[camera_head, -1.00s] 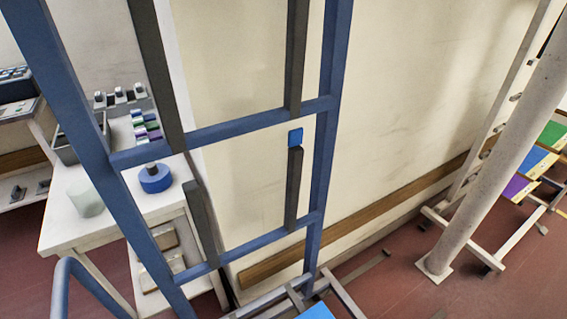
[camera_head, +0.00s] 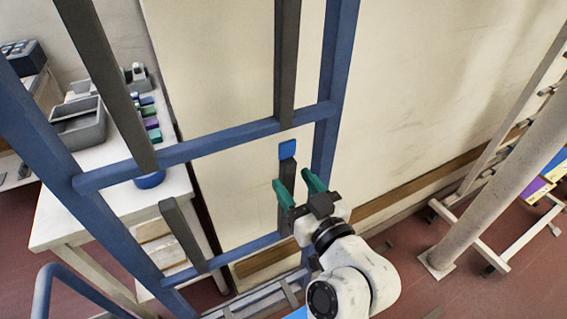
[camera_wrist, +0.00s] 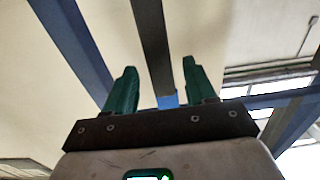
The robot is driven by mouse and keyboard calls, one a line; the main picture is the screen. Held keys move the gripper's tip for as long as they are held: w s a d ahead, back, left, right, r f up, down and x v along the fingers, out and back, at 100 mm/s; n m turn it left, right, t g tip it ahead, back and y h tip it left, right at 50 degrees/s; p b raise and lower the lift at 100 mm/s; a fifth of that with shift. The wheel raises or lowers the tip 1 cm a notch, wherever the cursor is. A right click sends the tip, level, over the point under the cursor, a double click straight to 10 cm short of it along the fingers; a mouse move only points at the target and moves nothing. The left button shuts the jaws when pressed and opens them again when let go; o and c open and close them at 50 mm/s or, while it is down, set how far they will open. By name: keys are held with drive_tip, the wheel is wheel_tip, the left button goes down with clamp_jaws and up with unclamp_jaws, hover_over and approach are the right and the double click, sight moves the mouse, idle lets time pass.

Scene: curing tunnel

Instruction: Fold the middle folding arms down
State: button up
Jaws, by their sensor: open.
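A blue upright rack frame (camera_head: 210,146) carries dark grey folding arms. In the head view the right middle arm (camera_head: 284,208) stands upright from the lower crossbar and has a blue tip (camera_head: 287,149). The left middle arm (camera_head: 183,235) also stands upright. My gripper (camera_head: 294,182) has green fingers and is open at the right middle arm, just below its blue tip; contact cannot be told. In the wrist view the blue tip (camera_wrist: 168,98) shows between the open fingers (camera_wrist: 156,85). My wrist hides part of the right middle arm's foot.
Two upper dark arms (camera_head: 286,60) stand upright above the upper crossbar. A white table (camera_head: 75,215) with grey bins (camera_head: 78,125) stands behind the frame at left. A pale round post (camera_head: 490,165) and another rack (camera_head: 505,215) are at right. Red floor lies between.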

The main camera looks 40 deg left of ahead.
drive_tip(key=shift+p+x, duration=0.4)
drive_tip(key=shift+x, duration=2.3)
drive_tip(key=shift+c, duration=0.2)
clamp_jaws()
